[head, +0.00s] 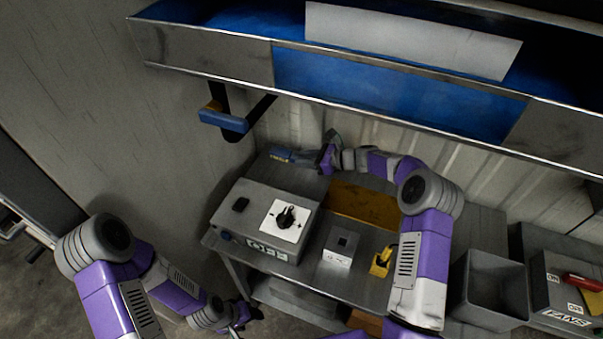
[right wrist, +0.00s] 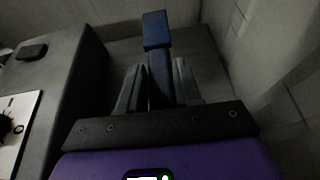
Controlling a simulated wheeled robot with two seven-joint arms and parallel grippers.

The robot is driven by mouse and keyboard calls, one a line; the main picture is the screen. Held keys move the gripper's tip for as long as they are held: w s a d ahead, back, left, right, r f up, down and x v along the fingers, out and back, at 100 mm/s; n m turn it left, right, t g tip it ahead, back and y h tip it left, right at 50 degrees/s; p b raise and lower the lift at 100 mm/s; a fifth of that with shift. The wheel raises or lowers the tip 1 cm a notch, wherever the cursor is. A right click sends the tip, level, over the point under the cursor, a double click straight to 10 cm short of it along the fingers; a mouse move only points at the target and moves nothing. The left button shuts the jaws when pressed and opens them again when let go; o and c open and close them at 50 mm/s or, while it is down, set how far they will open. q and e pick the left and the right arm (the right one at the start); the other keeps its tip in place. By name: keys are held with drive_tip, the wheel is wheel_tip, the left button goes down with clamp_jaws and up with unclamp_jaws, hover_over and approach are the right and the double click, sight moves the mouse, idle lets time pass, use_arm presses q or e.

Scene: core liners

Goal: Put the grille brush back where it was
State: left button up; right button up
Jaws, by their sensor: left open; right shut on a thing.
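The grille brush (head: 292,156) shows as a blue block at the back of the metal bench (head: 375,293), near the wall. My right gripper (head: 322,160) is shut on it. In the right wrist view, the blue end of the brush (right wrist: 156,30) sticks out beyond the fingers (right wrist: 158,88), and its dark shaft lies between them. I cannot tell whether the brush touches the bench. My left gripper (head: 240,316) is low at the front left of the bench, open, with nothing seen in it.
A grey control box (head: 262,222) with a black knob stands left on the bench. A small grey box (head: 341,246) and a yellow item (head: 381,261) are in front. A long metal hood (head: 200,54) hangs above. An empty grey bin (head: 490,287) stands right.

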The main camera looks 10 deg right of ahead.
sight(306, 177)
wheel_tip(306, 177, down, 7)
drive_tip(key=shift+r+b, duration=0.2)
drive_tip(key=shift+b, duration=0.3)
drive_tip(key=o, duration=1.1)
drive_tip(key=shift+c, duration=0.2)
drive_tip(key=shift+d+f, duration=0.1)
drive_tip(key=shift+f, duration=0.05)
drive_tip(key=p+v, duration=0.1)
drive_tip(key=v, duration=0.6)
drive_tip(key=shift+s+d, duration=0.15)
drive_tip(key=shift+s, duration=0.05)
